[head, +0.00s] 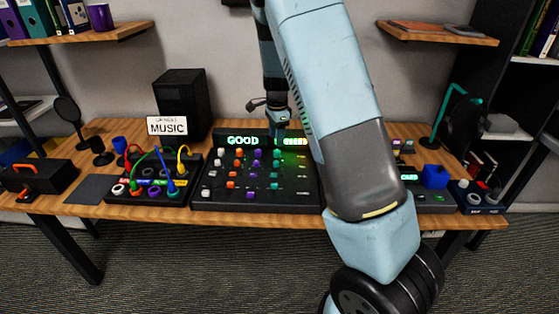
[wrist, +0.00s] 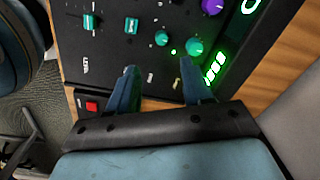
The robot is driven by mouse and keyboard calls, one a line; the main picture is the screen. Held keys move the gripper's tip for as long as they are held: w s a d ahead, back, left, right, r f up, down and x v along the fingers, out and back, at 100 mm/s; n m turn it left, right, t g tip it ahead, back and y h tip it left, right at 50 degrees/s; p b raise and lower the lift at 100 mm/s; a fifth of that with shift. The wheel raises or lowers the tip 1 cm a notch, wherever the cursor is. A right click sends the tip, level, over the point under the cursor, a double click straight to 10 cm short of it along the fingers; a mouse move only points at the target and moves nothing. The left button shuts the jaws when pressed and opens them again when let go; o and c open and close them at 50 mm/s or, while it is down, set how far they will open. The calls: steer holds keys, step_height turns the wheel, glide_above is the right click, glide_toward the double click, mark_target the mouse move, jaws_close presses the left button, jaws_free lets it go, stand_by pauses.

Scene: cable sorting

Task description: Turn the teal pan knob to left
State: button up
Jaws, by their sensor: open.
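The mixer panel (head: 300,200) carries a column of teal controls (head: 275,176) right of a purple column. In the wrist view there is a large teal knob (wrist: 195,47), a smaller teal knob (wrist: 162,39) beside it, and two teal sliding or rectangular controls (wrist: 132,25) farther left. I cannot read which one is labelled pan. My gripper (wrist: 159,67) is open and empty, its fingers pointing at the panel just short of the two round teal knobs. In the head view my gripper (head: 280,127) is over the top of the teal column, and my arm hides the panel's right part.
Lit GOOD displays (head: 243,141) edge the panel's back. A purple knob (wrist: 212,6) neighbours the large teal knob. A red button (wrist: 92,106) sits near the panel's edge. A cable box (head: 150,190) with plugged cables stands left, and a black speaker (head: 180,100) behind.

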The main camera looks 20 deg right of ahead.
mark_target(276, 163)
steer(key=f, duration=1.1)
steer(key=shift+w+f, duration=0.25)
steer(key=shift+c, duration=0.5)
